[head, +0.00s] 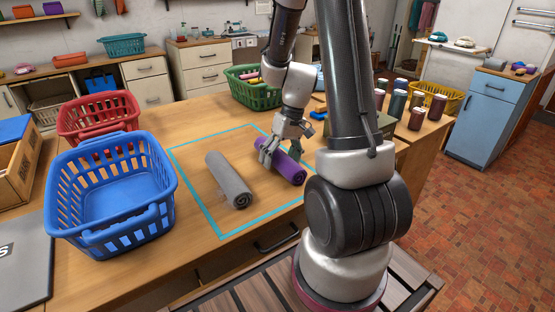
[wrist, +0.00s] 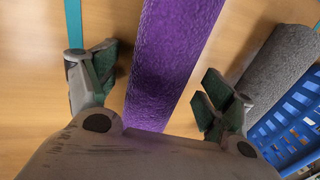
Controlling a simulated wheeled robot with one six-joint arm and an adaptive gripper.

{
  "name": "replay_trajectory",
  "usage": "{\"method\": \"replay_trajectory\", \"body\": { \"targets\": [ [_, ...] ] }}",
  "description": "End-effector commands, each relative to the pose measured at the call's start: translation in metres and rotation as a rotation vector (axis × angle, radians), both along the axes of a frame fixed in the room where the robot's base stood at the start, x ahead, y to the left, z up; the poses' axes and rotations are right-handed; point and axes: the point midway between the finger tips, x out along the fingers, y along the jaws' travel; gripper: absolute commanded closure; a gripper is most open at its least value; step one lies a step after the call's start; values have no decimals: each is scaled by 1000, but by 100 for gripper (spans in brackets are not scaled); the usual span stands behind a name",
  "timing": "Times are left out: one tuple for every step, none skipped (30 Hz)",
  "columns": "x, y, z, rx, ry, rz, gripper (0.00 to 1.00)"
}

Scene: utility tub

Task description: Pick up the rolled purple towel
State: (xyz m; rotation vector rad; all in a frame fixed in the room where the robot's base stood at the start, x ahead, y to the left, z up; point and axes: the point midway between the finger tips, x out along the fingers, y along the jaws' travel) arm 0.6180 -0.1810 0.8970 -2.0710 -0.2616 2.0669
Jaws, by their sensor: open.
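The rolled purple towel (head: 287,168) lies on the wooden table inside a teal outlined rectangle in the head view. My gripper (head: 279,150) is down at it, with its fingers about the towel's upper part. In the wrist view the purple towel (wrist: 169,60) runs between the two fingers of my gripper (wrist: 152,85). Both fingers stand apart from the towel, with bare table showing on each side. The gripper is open. My gripper hides part of the towel in the head view.
A rolled grey towel (head: 229,180) lies left of the purple one, inside the outline. A blue basket (head: 112,228) and a red basket (head: 98,100) stand on the left. A green basket (head: 252,88) is behind my gripper. Several dark jars (head: 397,103) stand at the right.

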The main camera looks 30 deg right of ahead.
Motion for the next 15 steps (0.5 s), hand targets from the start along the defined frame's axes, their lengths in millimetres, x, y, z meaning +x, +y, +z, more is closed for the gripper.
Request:
{"method": "replay_trajectory", "body": {
  "targets": [
    [0, 1, -2, 0, 1, 0, 18],
    [0, 1, -2, 0, 1, 0, 18],
    [0, 1, -2, 0, 0, 0, 18],
    [0, 1, -2, 0, 0, 0, 18],
    [0, 0, -2, 0, 0, 0, 18],
    [0, 0, -2, 0, 0, 0, 18],
    [0, 0, -2, 0, 0, 0, 18],
    [0, 0, -2, 0, 0, 0, 24],
    [0, 0, -2, 0, 0, 0, 31],
    [0, 0, -2, 0, 0, 0, 36],
    [0, 0, -2, 0, 0, 0, 42],
    [0, 0, -2, 0, 0, 0, 49],
    [0, 0, -2, 0, 0, 0, 55],
    [0, 0, -2, 0, 0, 0, 60],
    [0, 0, -2, 0, 0, 0, 67]
  ]
}}
